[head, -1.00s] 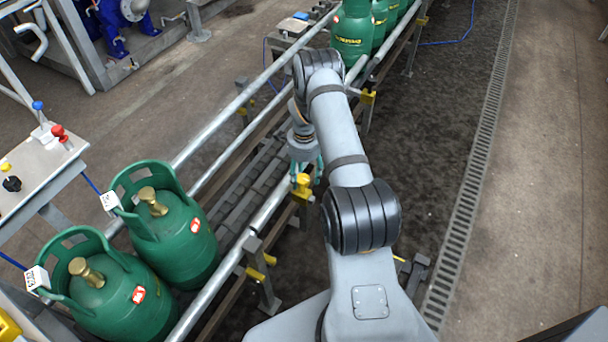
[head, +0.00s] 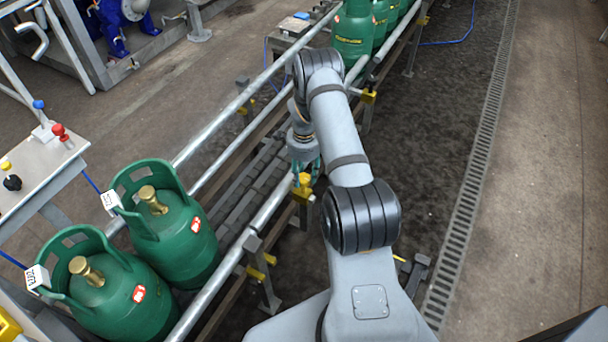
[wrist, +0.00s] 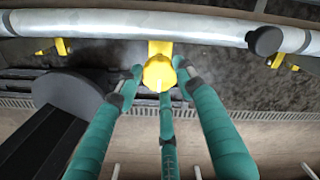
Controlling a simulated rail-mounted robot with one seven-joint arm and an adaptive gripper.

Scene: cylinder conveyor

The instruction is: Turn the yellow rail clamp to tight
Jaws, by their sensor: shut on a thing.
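The yellow rail clamp (head: 302,186) sits on the near guide rail of the conveyor, in the middle of the head view. In the wrist view its round yellow knob (wrist: 160,73) hangs on a yellow bracket against the grey rail (wrist: 215,28). My gripper (wrist: 160,84) has teal fingers that come up around the knob from both sides and below. It is shut on the knob. In the head view my gripper (head: 303,166) is partly hidden by my arm. A thin white mark shows on the knob in the wrist view, but I cannot read the clamp's setting.
Two green gas cylinders (head: 172,238) stand on the conveyor at the lower left, and several more (head: 354,30) at the top. Another yellow clamp (head: 368,96) sits farther along the rail. A control panel (head: 35,170) with coloured knobs is at the left.

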